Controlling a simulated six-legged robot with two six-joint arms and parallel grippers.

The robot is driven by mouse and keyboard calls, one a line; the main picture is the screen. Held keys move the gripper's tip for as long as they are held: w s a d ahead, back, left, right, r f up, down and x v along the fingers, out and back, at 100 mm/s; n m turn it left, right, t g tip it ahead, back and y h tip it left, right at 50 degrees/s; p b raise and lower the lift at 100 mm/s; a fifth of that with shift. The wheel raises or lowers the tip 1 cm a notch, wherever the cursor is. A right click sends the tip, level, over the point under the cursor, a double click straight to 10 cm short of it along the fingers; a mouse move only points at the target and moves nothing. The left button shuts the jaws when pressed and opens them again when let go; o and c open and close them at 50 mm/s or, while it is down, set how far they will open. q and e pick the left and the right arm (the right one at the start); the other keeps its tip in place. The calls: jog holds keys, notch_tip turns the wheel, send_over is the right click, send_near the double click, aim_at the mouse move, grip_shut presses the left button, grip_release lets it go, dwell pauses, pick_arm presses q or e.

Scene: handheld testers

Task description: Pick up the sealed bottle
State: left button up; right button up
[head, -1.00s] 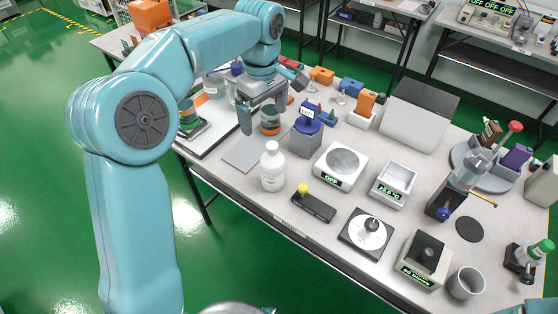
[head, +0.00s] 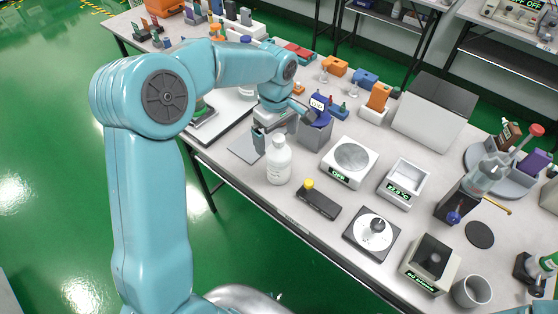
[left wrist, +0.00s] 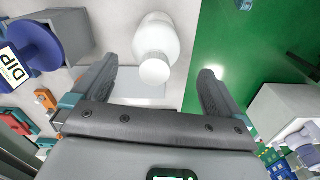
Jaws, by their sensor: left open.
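A white bottle with a white cap (head: 278,160) stands upright near the front edge of the table. In the left wrist view the bottle (left wrist: 156,45) shows from above, cap toward the camera, beyond my fingertips and between their lines. My left gripper (head: 276,134) is open and empty, just behind the bottle in the head view. In the left wrist view its two fingers (left wrist: 158,82) stand wide apart and do not appear to touch the bottle. The bottle hides part of the gripper in the head view. My right gripper is not in view.
A grey box with a blue "DIP" top (head: 316,124) stands close right of the gripper. A flat grey plate (head: 244,149) lies left of the bottle. The table's front edge is near.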

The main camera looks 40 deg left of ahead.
aim_at(279, 146)
pick_arm(q)
jog(key=f, duration=0.4)
jog(key=shift+w+d+f, duration=0.15)
jog(key=shift+w+f, duration=0.15)
jog(key=shift+f, duration=0.1)
jog(key=c, duration=1.7)
grip_shut()
jog(key=shift+r, duration=0.1)
jog(key=shift+r, duration=0.1)
